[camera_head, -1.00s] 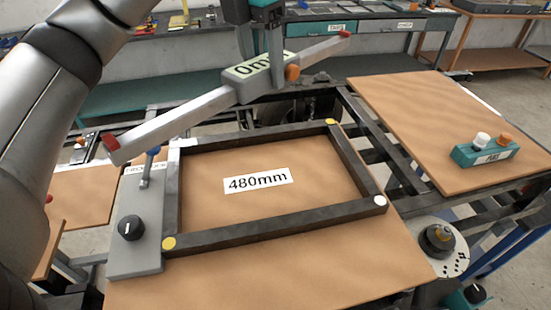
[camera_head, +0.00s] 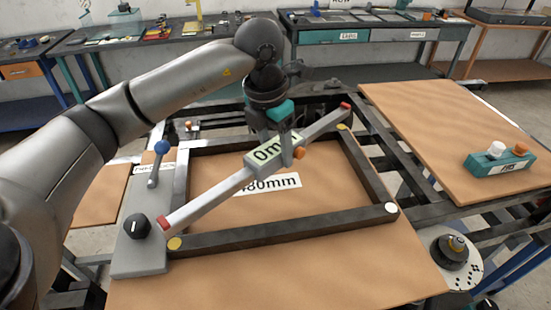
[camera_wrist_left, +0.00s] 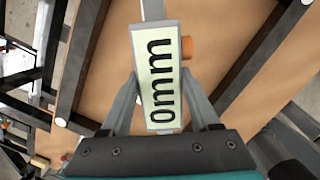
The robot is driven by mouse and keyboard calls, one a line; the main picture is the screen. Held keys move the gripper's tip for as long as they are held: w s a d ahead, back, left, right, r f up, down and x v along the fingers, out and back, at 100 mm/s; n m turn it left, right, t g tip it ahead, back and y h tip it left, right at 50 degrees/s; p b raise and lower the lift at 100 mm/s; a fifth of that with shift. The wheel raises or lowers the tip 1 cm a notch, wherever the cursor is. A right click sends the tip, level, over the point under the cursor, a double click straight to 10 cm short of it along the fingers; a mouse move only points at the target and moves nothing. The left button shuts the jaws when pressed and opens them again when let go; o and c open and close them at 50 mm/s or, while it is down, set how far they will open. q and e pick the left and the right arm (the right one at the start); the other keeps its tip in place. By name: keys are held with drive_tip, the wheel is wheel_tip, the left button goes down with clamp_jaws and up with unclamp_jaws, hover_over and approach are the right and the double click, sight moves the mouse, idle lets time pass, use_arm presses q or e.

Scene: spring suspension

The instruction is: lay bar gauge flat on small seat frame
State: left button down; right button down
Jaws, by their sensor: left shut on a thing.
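The bar gauge, a long grey bar with red ends, has a display block (camera_head: 268,152) reading "0mm" and an orange knob. My left gripper (camera_head: 284,160) is shut on this block; the wrist view (camera_wrist_left: 160,90) shows a finger on each side of it. The gauge runs diagonally over the small seat frame (camera_head: 290,228), a dark rectangle with yellow and white corner dots. Its red ends appear near the two yellow-dot corners. I cannot tell whether the bar touches the frame. A "480mm" label (camera_head: 268,185) inside the frame is partly hidden by the bar. My right gripper is not in view.
A grey clamp plate (camera_head: 137,250) with a black knob and blue-tipped lever stands at the frame's left. A teal box (camera_head: 500,163) sits on the right board (camera_head: 430,125). A round dial fixture (camera_head: 453,255) is at the front right. Workbenches line the back.

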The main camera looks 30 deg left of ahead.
sight(275, 161)
use_arm(q)
drive_tip(key=shift+f, duration=1.55)
drive_tip(key=shift+f, duration=0.1)
drive_tip(key=shift+f, duration=0.15)
drive_tip(key=shift+c, duration=0.6)
unclamp_jaws()
drive_tip(key=r, duration=0.4)
drive_tip(key=s+r, duration=0.1)
drive_tip(key=r, duration=0.7)
drive_tip(key=shift+s+a+r, duration=0.15)
drive_tip(key=shift+s+a, duration=0.15)
drive_tip(key=shift+s, duration=0.05)
drive_tip(key=shift+d, duration=0.1)
